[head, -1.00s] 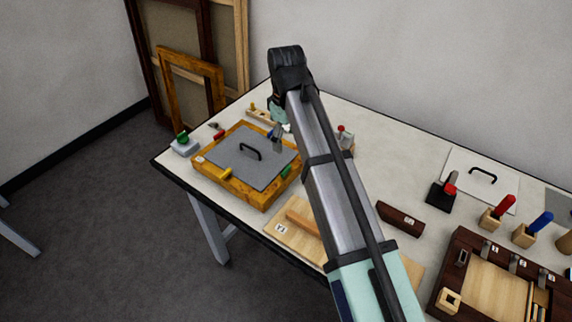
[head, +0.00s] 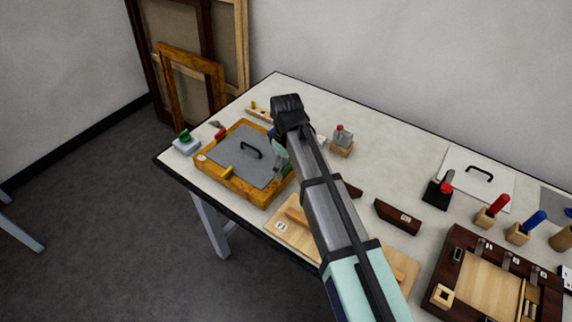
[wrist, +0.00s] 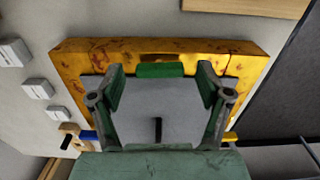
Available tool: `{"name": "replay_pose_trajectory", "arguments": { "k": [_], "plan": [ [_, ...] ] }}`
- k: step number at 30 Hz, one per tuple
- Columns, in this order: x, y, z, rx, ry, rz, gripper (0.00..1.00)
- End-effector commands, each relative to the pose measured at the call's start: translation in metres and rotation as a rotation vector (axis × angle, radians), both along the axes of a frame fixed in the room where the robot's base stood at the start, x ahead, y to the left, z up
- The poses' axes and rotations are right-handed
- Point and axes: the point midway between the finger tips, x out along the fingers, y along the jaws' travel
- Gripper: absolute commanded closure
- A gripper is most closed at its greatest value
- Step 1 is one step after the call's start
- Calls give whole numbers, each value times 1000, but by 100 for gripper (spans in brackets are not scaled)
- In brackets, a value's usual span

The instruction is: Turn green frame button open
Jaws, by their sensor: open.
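The gilt frame (head: 240,187) lies flat on the table with a grey backing board (head: 243,150) in it. The board has a black handle (head: 251,150). In the wrist view the green frame button (wrist: 160,70) lies lengthwise along the inner edge of the frame's top bar (wrist: 105,50), at the edge of the board (wrist: 150,100). My gripper (wrist: 160,77) is open, its fingers apart on either side of the green button and not touching it visibly. In the head view my gripper (head: 281,158) is above the frame's right side and partly hides the button.
A yellow button (head: 226,172) and a blue button (wrist: 88,135) sit on other frame sides. A small block with a red-topped piece (head: 342,140) stands right of my gripper. Dark blocks (head: 398,217) and a wooden board (head: 284,227) lie nearer.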

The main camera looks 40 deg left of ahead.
Motion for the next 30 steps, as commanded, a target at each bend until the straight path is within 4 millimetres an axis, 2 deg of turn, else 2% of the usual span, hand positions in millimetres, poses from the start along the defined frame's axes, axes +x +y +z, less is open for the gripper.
{"name": "replay_pose_trajectory", "arguments": {
  "k": [3,4,6,9,26,27,29,30],
  "plan": [
    [0,0,0,0,0,0,23],
    [0,0,0,0,0,0,26],
    [0,0,0,0,0,0,51],
    [0,0,0,0,0,0,83],
    [0,0,0,-1,1,-75,83],
    [0,0,0,-1,1,-75,41],
    [0,0,0,-1,1,-75,23],
    [0,0,0,-1,1,-74,23]
  ]
}}
